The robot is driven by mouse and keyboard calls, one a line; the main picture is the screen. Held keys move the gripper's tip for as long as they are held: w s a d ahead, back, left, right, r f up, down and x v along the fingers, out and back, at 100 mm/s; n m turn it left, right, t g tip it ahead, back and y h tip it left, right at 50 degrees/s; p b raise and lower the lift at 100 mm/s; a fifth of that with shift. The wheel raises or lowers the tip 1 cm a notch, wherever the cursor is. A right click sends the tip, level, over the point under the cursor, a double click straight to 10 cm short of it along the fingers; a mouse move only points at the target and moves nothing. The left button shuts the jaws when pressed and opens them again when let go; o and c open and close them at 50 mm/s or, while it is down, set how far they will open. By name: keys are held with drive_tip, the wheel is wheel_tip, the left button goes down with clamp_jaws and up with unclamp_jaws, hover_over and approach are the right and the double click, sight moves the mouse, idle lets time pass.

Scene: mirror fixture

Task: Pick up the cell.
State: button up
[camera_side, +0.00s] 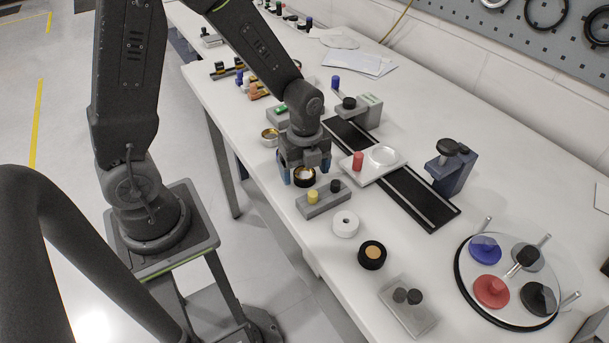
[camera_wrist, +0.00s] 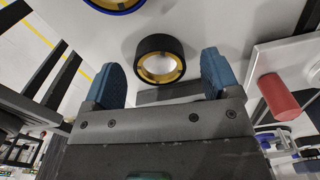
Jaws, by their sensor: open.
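The cell, a short black ring with a gold inner rim (camera_side: 304,181), stands on the white table below my gripper. In the wrist view the black and gold ring (camera_wrist: 167,45) shows beyond and between the fingers, with a bright centre. My gripper (camera_side: 305,171) points down with its blue fingers apart, one on each side of the ring. In the wrist view my gripper (camera_wrist: 162,70) shows gaps between ring and fingers. The ring's far side is partly hidden in the side view.
A grey block with yellow and black knobs (camera_side: 322,205) stands close in front. A white plate (camera_side: 388,169) bears a red cylinder (camera_side: 358,162), near a dark rail (camera_side: 420,203). A white ring (camera_side: 345,223) and a black, gold-topped disc (camera_side: 372,256) stand nearer the camera.

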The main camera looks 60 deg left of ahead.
drive_tip(key=shift+f, duration=0.45)
drive_tip(key=c, duration=1)
drive_tip(key=shift+r, duration=0.1)
drive_tip(key=shift+c, duration=0.2)
